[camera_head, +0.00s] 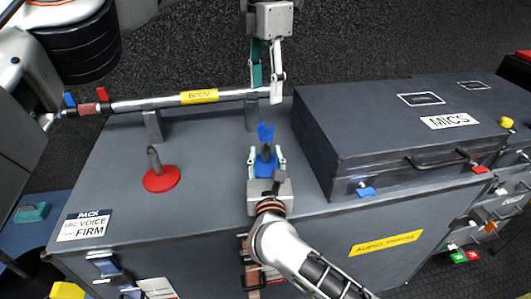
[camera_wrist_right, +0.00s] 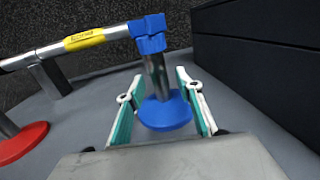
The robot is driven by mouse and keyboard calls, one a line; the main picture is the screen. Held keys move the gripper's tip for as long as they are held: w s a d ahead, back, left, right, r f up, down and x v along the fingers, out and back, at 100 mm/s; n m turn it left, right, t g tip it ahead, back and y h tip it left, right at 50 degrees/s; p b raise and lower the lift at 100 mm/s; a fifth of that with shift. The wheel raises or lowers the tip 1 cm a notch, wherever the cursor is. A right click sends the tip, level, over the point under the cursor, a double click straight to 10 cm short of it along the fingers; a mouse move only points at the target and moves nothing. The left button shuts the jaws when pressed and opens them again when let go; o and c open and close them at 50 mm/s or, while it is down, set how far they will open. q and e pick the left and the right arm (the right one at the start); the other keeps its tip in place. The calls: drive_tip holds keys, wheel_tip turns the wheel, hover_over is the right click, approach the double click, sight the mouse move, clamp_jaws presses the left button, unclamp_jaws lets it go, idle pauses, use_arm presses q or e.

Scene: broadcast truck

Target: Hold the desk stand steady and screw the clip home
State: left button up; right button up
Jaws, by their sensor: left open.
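The blue desk stand (camera_head: 266,163) stands upright on the grey case, with a round blue base and a metal post. It also shows in the right wrist view (camera_wrist_right: 166,112). A blue clip (camera_head: 266,133) is at the top of the post, also in the right wrist view (camera_wrist_right: 148,33); I cannot tell how far it is screwed on. My right gripper (camera_head: 266,155) is open, with one finger on each side of the stand and gaps showing. My left gripper (camera_head: 267,95) is open and empty, pointing down beside the boom pole's right end, behind the clip.
A boom pole (camera_head: 150,102) with a yellow label lies across holders behind the stand. A red-based stand (camera_head: 161,179) is at left. A dark MICS case (camera_head: 380,125) stands close at right. The case top (camera_head: 215,150) between the two stands is clear.

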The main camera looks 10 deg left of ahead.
drive_tip(key=s, duration=0.4)
drive_tip(key=s+d, duration=0.1)
drive_tip(key=s, duration=0.2)
drive_tip(key=s+d, duration=0.1)
drive_tip(key=s, duration=0.3)
drive_tip(key=shift+s, duration=0.35)
